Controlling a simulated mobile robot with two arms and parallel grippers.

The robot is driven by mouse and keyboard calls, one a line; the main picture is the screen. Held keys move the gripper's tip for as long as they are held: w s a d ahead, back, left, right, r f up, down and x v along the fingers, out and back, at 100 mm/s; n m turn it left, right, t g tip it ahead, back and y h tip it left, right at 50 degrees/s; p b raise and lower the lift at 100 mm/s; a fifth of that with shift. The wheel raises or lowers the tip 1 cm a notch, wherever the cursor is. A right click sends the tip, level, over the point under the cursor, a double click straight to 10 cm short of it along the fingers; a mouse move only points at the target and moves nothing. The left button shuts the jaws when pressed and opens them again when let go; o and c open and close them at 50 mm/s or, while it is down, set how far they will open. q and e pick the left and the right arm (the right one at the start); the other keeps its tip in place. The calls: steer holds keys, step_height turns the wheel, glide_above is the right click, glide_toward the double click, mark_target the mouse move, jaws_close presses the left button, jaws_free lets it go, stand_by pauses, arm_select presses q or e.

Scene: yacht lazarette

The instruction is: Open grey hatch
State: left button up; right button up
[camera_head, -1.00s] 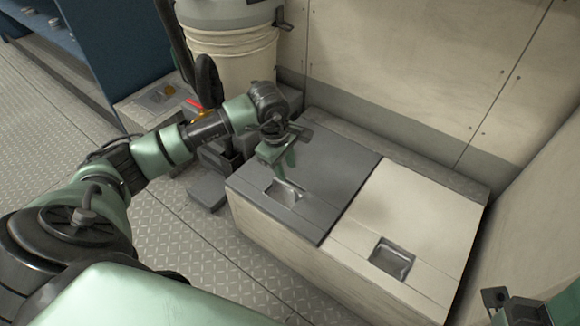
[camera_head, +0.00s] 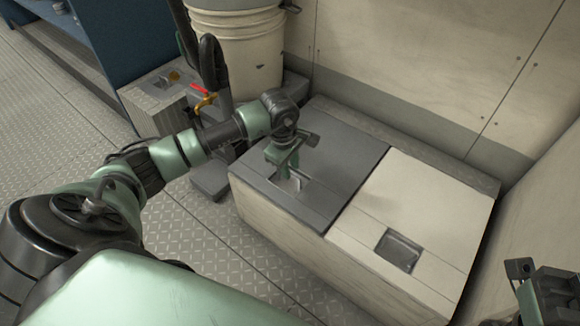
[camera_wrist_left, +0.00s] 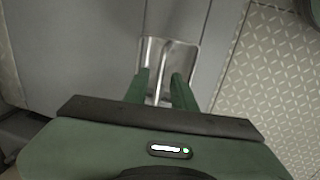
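The grey hatch (camera_head: 338,165) is a flat lid on the left half of a low cream locker, lying shut. A metal recessed pull (camera_head: 297,187) sits near its front edge. My left gripper (camera_head: 287,181) points down at this pull. In the left wrist view, the two green fingers (camera_wrist_left: 161,88) stand apart, with their tips in or just over the metal recess (camera_wrist_left: 171,56). A thin metal bar shows in the gap between them; I cannot tell whether they touch it. My right gripper (camera_head: 540,290) shows only partly at the lower right, its fingers unclear.
A cream lid (camera_head: 420,200) with its own recessed pull (camera_head: 398,251) adjoins the grey hatch. Walls rise behind and to the right. A cream bucket (camera_head: 238,55) and a grey box (camera_head: 158,105) stand at the back left. Patterned floor (camera_head: 215,255) lies in front.

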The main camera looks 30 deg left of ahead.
arm_select(q)
jaws_close()
stand_by(1.2)
